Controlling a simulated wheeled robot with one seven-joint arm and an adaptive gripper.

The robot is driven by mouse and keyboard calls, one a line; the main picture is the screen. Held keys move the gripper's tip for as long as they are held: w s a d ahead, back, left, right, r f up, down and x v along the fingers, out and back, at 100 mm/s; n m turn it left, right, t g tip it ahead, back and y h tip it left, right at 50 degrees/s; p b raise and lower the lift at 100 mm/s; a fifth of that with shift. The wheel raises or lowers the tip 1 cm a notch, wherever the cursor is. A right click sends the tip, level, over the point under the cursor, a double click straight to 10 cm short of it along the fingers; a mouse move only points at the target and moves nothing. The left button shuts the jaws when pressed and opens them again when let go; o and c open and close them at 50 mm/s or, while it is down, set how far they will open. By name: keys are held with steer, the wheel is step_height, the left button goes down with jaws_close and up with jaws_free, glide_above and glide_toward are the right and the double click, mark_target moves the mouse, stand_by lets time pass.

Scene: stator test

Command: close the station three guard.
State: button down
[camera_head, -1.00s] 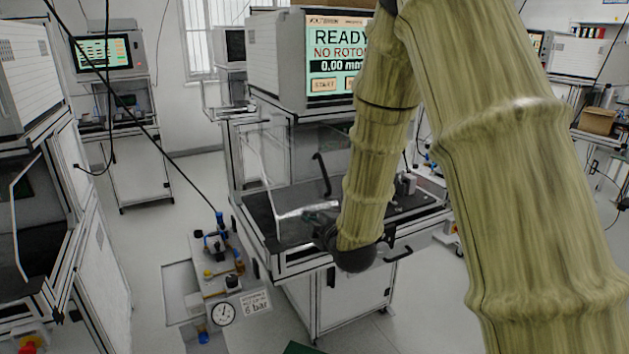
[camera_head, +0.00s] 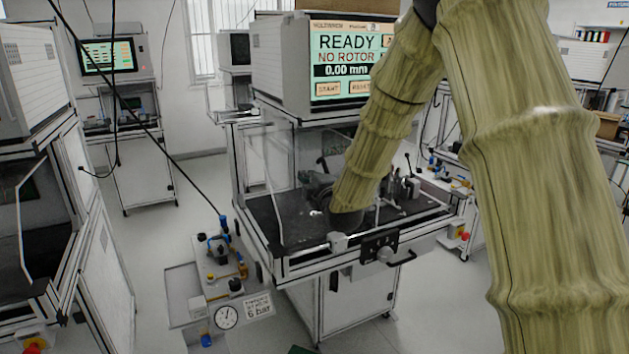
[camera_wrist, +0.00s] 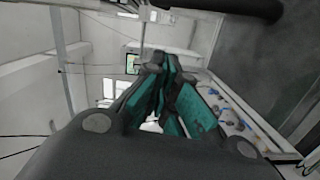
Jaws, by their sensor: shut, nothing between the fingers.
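The station with the READY / NO ROTOR screen (camera_head: 345,56) stands in the middle of the head view. A clear guard panel (camera_head: 268,165) with a pale edge shows at the left of its work space. My forearm covers much of the opening, so how far the guard stands open I cannot tell. In the head view my dark wrist is over the dark work bed, and the fingers are mostly hidden.
A pressure gauge unit (camera_head: 226,316) marked 6 bar stands on the left of the station. Another machine (camera_head: 35,200) is close at the far left. A dark cable crosses down to the gauge unit.

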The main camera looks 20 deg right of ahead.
steer(key=shift+w, duration=0.85)
steer(key=shift+d+f+p, duration=0.15)
steer(key=shift+d+p, duration=0.2)
steer(key=shift+d, duration=0.6)
steer(key=shift+w+d, duration=0.1)
steer(key=shift+d, duration=0.55)
steer(key=shift+w+d+f, duration=0.15)
steer(key=shift+d, duration=0.2)
